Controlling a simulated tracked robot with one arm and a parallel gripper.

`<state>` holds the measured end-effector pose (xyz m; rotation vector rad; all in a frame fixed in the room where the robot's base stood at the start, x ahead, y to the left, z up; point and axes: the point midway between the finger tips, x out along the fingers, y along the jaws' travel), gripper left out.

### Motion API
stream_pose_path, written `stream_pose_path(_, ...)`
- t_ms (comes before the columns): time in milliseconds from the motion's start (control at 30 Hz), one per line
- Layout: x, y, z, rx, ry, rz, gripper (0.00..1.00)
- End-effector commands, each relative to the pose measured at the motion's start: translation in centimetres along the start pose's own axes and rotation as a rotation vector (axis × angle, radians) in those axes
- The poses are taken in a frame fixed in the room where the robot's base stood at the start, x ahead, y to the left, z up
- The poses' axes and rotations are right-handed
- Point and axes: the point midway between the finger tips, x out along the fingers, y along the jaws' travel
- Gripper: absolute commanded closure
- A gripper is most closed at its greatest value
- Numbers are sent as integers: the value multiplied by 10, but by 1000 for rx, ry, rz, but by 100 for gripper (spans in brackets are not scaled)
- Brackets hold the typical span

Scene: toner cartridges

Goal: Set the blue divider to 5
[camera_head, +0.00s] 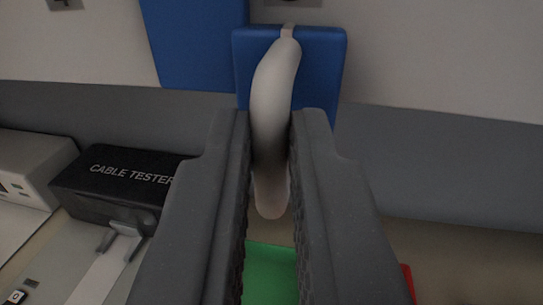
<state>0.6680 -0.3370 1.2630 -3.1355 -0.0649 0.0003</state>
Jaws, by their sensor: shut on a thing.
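The blue divider (327,62) shows at the top centre, a blue block with a taller blue panel (196,42) beside and behind it on the left. A pale curved handle (277,72) rises from its front and runs down toward me. My gripper (269,135) has one dark finger on each side of the handle and is shut on it. The fingers hide part of the handle's lower sides. Small marks stand on the pale surface behind, one at the upper left (62,4) and one cut off at the top edge; I cannot read a 5.
A black box lettered CABLE TESTER (112,187) lies at the left, with a pale device (33,165) beyond it. A grey clamp-like part (120,240) is in front. A green patch (268,270) shows below between my fingers, and a red edge (408,280) at the lower right.

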Motion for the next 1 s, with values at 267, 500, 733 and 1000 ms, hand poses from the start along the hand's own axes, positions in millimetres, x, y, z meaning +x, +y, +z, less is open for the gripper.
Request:
stream_pose_path(267,1,2,-2,0,5,-1,100)
stream_pose_path(500,1,2,-2,1,4,0,67)
stream_pose_path(733,1,0,-1,1,2,-3,67)
stream_pose_path(1000,-18,1,-1,-1,4,-2,67)
